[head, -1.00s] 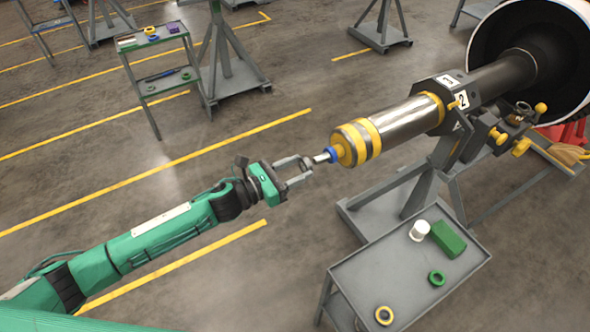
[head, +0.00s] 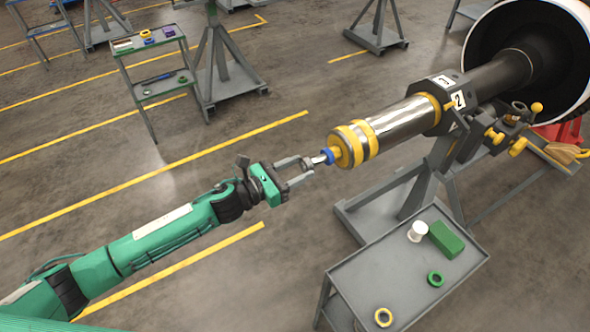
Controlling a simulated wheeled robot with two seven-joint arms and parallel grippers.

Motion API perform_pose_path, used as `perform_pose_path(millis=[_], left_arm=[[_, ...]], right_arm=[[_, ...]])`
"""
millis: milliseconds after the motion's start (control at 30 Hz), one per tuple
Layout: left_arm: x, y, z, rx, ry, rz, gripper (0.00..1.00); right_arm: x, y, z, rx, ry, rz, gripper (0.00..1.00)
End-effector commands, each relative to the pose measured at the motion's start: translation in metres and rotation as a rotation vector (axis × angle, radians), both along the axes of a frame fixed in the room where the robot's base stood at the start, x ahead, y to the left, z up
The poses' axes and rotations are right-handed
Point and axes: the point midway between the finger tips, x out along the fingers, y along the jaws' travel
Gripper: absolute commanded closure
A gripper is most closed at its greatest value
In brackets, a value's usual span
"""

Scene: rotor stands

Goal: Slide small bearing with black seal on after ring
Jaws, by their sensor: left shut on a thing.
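A metal rotor shaft (head: 400,121) with yellow bands lies tilted on a grey stand, its narrow end pointing left at my arm. A blue ring (head: 328,156) sits around that narrow end, beside the yellow end part (head: 343,147). A short bare metal tip (head: 317,160) shows left of the blue ring. My left gripper (head: 307,169) is at this tip, shut on a small dark and metallic piece, seemingly the small bearing. The fingers mostly hide it, and its black seal cannot be made out. Whether it is around the tip is unclear. My right gripper is not in view.
The grey stand (head: 412,192) is close by. The floor left of it is clear.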

Motion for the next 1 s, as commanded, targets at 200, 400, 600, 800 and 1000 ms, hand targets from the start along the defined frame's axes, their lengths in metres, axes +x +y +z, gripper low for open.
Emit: perform_pose_path(millis=[200,400,600,800,1000], left_arm=[[0.000,0.000,0.000,0.000,0.000,0.000,0.73],[0.000,0.000,0.000,-0.001,-0.001,0.000,0.73],[0.003,-0.004,0.000,0.000,-0.002,0.000,0.73],[0.006,-0.009,0.000,0.000,0.000,0.000,0.73],[0.007,-0.010,0.000,0.000,0.000,0.000,0.73]], right_arm=[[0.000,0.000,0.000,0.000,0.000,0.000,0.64],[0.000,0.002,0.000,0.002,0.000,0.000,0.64],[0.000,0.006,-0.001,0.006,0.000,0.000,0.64],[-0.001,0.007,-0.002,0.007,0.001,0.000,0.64],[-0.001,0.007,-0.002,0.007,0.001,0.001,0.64]])
